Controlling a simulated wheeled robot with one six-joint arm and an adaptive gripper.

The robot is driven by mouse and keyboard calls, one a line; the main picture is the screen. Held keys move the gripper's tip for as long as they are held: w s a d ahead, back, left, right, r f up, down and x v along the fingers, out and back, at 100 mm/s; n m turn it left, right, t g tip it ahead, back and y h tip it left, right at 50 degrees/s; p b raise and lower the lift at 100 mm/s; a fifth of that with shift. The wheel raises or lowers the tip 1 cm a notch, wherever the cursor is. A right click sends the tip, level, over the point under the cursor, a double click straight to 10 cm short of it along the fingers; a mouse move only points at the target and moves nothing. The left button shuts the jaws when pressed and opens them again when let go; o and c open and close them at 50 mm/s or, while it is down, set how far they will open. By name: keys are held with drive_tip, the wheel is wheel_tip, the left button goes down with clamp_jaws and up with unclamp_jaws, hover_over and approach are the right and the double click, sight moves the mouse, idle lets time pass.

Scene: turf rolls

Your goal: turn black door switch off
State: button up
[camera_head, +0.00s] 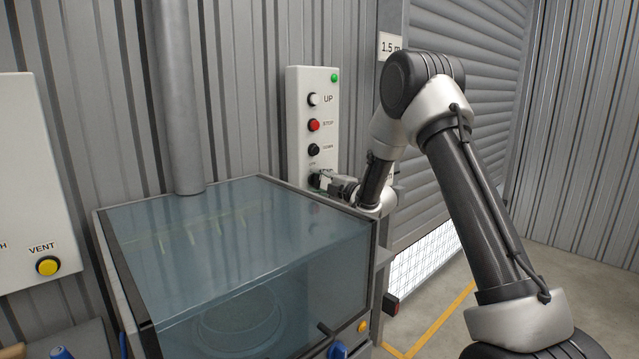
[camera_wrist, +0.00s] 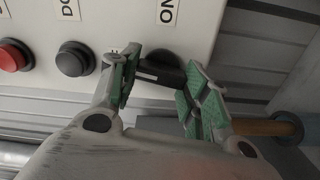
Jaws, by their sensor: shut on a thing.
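The black door switch (camera_wrist: 162,66) is a rotary knob with a bar handle and a pale mark, at the end of the white control panel (camera_head: 297,125). In the wrist view, its bar lies between the green-padded fingers of my gripper (camera_wrist: 158,78). My gripper is shut on it. An ON label (camera_wrist: 168,11) shows beside the knob, and the opposite label is mostly hidden by a finger. In the head view, my gripper (camera_head: 322,180) reaches the panel's lower part and hides most of the switch.
Above the switch are white UP (camera_head: 313,99), red STOP (camera_head: 313,125) and black DOWN (camera_head: 313,149) buttons. A glass-topped cabinet (camera_head: 103,255) stands close below my gripper. A grey roller door (camera_head: 455,110) is to the right. An orange-brown bar (camera_wrist: 262,127) lies near the right finger.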

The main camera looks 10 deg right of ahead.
drive_tip(key=shift+f+n, duration=0.15)
drive_tip(key=shift+n, duration=0.95)
drive_tip(key=o, duration=1)
drive_tip(key=v, duration=1.2)
